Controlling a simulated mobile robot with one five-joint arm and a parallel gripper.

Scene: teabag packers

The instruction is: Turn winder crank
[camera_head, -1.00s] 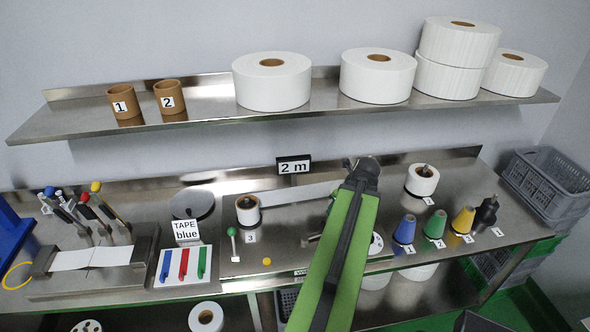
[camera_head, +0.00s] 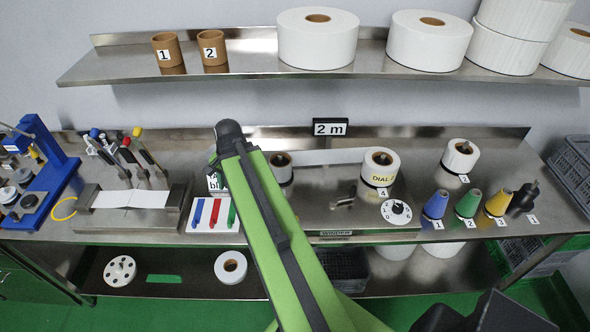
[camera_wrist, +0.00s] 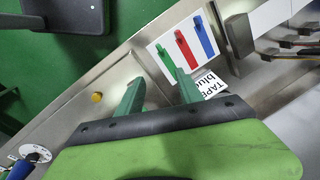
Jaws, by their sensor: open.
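The winder (camera_head: 337,232) is the low steel unit at the middle of the bench, with a white roll marked 4 (camera_head: 380,163) and a dial (camera_head: 396,211) on its right. I cannot tell the crank from the fingers in the wrist view. A yellow button (camera_wrist: 97,96) shows left of the fingers.
A white board with red, blue and green bars (camera_head: 212,214) lies left of the winder. Numbered cones (camera_head: 467,203) stand on the right. A shelf (camera_head: 240,60) with rolls runs above. A splicing block (camera_head: 130,220) sits on the left.

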